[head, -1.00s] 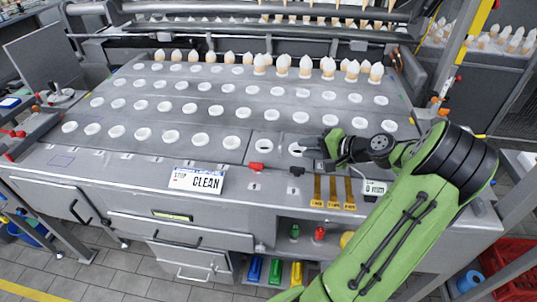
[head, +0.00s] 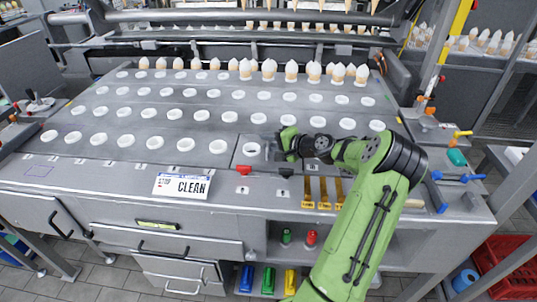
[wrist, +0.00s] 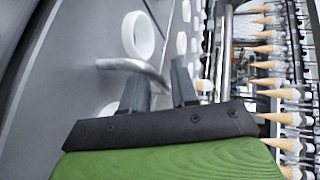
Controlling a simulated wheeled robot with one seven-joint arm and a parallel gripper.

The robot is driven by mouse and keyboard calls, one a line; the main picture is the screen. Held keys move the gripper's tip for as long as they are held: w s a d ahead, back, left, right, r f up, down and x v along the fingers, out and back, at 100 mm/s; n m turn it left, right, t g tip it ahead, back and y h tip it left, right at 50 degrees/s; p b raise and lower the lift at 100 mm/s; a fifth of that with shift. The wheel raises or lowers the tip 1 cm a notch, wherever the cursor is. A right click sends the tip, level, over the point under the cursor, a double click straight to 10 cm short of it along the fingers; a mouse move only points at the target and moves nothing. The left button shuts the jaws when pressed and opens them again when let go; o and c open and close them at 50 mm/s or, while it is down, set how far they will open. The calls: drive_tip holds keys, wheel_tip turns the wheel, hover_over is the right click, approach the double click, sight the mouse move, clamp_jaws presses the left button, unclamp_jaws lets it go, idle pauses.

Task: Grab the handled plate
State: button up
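The handled plate (head: 240,162) is a grey metal panel set in the front of the machine's top, with a white ring at its left. My gripper (head: 276,144) is low over its right part and hides some of it. In the wrist view, a curved metal handle (wrist: 122,65) rises from the grey surface. My gripper (wrist: 160,85) has its two dark fingers apart, and the handle's near end shows between them. I cannot tell whether either finger touches it.
Rows of white rings (head: 167,114) cover the grey top, with cones standing along the back. A CLEAN sign (head: 182,185), a red clip (head: 243,170) and yellow strips (head: 323,192) lie near the front edge. Coloured handles (head: 458,157) are at the right.

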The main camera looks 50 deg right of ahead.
drive_tip(key=shift+w+f, duration=0.1)
drive_tip(key=shift+w, duration=0.1)
drive_tip(key=shift+s, duration=0.1)
drive_tip(key=shift+c, duration=0.2)
clamp_jaws()
drive_tip(key=shift+a+f, duration=0.1)
drive_tip(key=shift+f, duration=0.05)
idle(0.8)
